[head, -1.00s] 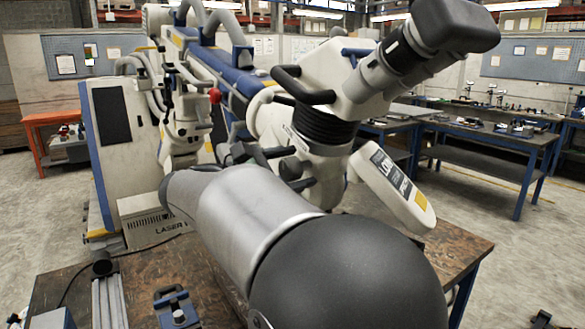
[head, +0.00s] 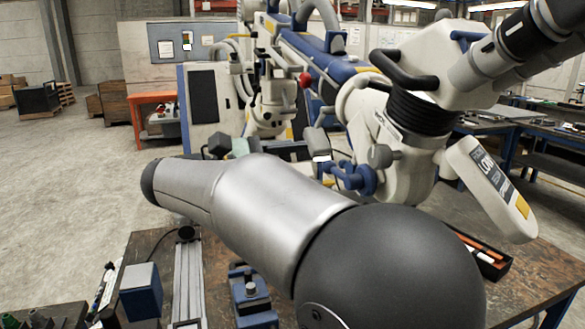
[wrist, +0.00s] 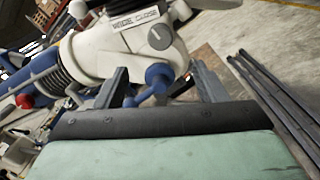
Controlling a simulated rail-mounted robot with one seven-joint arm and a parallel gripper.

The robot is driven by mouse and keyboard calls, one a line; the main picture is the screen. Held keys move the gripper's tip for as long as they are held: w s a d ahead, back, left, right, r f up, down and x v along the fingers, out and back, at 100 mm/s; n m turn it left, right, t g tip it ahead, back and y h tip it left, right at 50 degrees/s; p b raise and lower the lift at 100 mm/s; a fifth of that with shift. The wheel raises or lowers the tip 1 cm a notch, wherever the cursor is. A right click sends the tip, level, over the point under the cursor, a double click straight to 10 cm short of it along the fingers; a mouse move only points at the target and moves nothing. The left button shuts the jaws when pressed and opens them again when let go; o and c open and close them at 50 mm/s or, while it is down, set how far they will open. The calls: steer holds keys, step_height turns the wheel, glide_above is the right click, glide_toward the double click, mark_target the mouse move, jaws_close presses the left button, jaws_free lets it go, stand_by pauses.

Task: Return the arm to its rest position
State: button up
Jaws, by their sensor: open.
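The white microscope arm (head: 400,170), with black bellows and dark handles, stands at the right in the head view. In the wrist view its white head (wrist: 125,38), with a grey knob, is just beyond my gripper. A blue knob (wrist: 157,77) on a blue stem shows between the finger lines. It also shows in the head view (head: 364,180). My gripper (wrist: 160,82) is open, with one grey finger on each side of that knob. I cannot tell whether either finger touches it. In the head view my silver forearm hides part of the gripper.
A worn wooden table (head: 130,247) lies below my arm, with a metal rail (head: 188,275), a blue clamp (head: 249,290) and a blue block (head: 141,290). An orange bench (head: 150,98) stands at the back left. Open floor lies to the left.

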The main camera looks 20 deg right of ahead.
steer(key=shift+a, duration=0.45)
steer(key=s+d+f+m+t+y+p, duration=0.1)
steer(key=s+f+y, duration=0.25)
steer(key=f, duration=0.45)
steer(key=s+d+f+y, duration=0.1)
steer(key=s+f+y, duration=0.25)
steer(key=f, duration=0.45)
steer(key=s+a+f+m+y, duration=0.4)
steer(key=a+f+y, duration=0.1)
steer(key=f, duration=0.2)
steer(key=s+a+f+m+t+y+p, duration=0.1)
steer(key=s+a+f+m+y, duration=0.3)
steer(key=s+a+f+y, duration=0.1)
step_height(320, 180, down, 3)
steer(key=shift+a+r+m+t+y, duration=0.1)
steer(key=shift+a+m+t+y, duration=0.25)
steer(key=shift+y, duration=0.15)
steer(key=shift+w+d, duration=0.1)
